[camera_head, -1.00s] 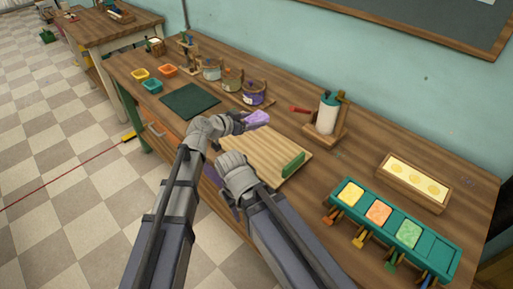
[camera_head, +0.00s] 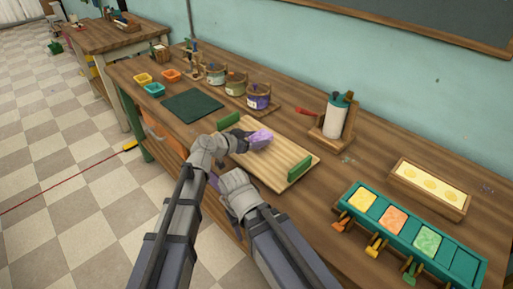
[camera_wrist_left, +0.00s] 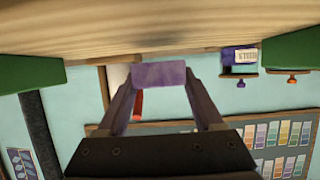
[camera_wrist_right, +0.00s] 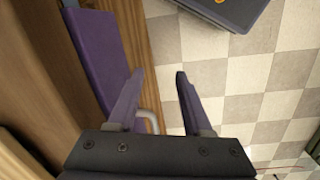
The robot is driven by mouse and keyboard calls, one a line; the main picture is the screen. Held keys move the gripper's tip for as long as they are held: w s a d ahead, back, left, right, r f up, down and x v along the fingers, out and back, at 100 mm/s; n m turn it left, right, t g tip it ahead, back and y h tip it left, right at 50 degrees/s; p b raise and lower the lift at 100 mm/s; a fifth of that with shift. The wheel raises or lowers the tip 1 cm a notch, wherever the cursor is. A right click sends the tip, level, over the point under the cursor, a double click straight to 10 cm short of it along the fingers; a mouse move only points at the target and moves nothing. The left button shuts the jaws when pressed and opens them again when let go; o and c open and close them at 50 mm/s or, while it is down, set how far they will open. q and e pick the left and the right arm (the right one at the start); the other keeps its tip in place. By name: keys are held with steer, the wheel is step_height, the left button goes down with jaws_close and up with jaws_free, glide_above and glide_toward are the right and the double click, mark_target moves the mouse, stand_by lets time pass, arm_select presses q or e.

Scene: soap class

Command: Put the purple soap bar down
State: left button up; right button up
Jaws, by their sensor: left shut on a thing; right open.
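The purple soap bar (camera_head: 260,139) is at the wooden board (camera_head: 262,168), between the board's two green end blocks. My left gripper (camera_head: 246,144) is shut on the bar. In the left wrist view the purple bar (camera_wrist_left: 159,74) sits between the two fingertips, close to the pale board surface (camera_wrist_left: 150,30); I cannot tell whether it touches the board. Green blocks (camera_wrist_left: 30,75) show on both sides there. My right gripper (camera_wrist_right: 157,78) is open and empty, by the table's front edge, with a purple panel (camera_wrist_right: 105,50) beside it and the checkered floor below.
A dark green mat (camera_head: 193,105) lies left of the board. Jars in wooden holders (camera_head: 258,97) stand behind it. A teal tray (camera_head: 462,262) with coloured soap blocks and a wooden tray (camera_head: 428,184) are at the right. A white-and-teal bottle (camera_head: 336,116) stands behind the board.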

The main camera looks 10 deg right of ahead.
arm_select(q)
steer(key=shift+f+b, duration=0.75)
steer(key=shift+f, duration=0.45)
arm_select(e)
steer(key=shift+f, duration=1.25)
arm_select(q)
steer(key=shift+f, duration=0.25)
steer(key=o, duration=1.4)
steer(key=shift+r, duration=0.1)
arm_select(e)
steer(key=shift+f, duration=0.15)
arm_select(q)
steer(key=shift+o, duration=0.2)
steer(key=shift+r, duration=0.15)
steer(key=p+v, duration=0.4)
steer(key=v, duration=0.7)
steer(key=shift+r, duration=0.1)
steer(key=shift+s+a+r+p, duration=0.1)
steer(key=shift+s+a+p, duration=0.15)
steer(key=shift+a, duration=0.2)
arm_select(e)
steer(key=shift+r, duration=2.45)
